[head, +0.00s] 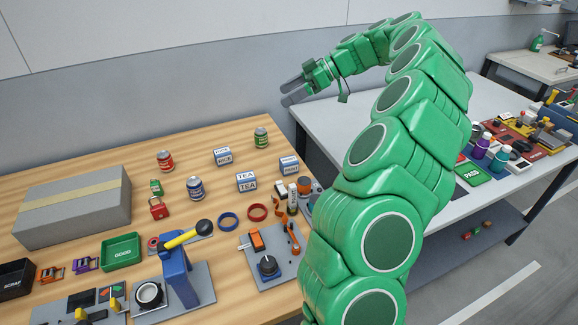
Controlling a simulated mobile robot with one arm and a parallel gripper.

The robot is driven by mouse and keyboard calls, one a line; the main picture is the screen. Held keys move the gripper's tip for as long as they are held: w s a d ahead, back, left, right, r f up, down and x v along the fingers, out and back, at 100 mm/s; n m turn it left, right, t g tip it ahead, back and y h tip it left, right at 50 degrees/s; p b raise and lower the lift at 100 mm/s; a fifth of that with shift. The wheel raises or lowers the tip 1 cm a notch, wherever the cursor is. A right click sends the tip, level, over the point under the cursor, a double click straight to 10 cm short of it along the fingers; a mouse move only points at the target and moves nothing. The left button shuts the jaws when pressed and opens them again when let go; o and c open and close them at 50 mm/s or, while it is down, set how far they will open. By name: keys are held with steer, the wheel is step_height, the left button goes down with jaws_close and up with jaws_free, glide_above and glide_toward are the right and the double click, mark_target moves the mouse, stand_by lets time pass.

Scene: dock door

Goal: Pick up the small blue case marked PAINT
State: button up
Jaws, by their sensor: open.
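The small blue case with a pale label that seems to read PAINT (289,164) stands on the wooden table near its right edge, close to my arm. Two similar blue-and-white cases stand to its left: one marked RICE (222,156) and one marked TEA (246,182). My gripper (286,93) is open and empty. In the picture it is above the PAINT case, in the air near the back wall and well apart from the case.
A green can (261,138), a red can (165,161) and a blue can (195,188) stand on the wooden table (110,170). A large grey box (72,212) is at left. A grey table (325,125) stands behind my arm.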

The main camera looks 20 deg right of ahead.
steer(key=t, duration=0.1)
glide_above(292, 159)
steer(key=s+d, duration=0.3)
steer(key=d, duration=0.1)
step_height(292, 159, down, 3)
steer(key=f, duration=2.2)
steer(key=shift+w+a, duration=0.15)
steer(key=shift+a, duration=0.1)
steer(key=shift+x, duration=1.25)
steer(key=shift+w+d+x, duration=0.1)
steer(key=shift+w+x, duration=0.05)
steer(key=shift+x, duration=0.75)
steer(key=shift+w+d+x, duration=0.1)
steer(key=shift+w+x, duration=0.1)
steer(key=shift+x, duration=0.7)
steer(key=shift+w+x, duration=0.15)
steer(key=shift+x, duration=0.75)
steer(key=shift+c, duration=0.2)
steer(key=c, duration=1.3)
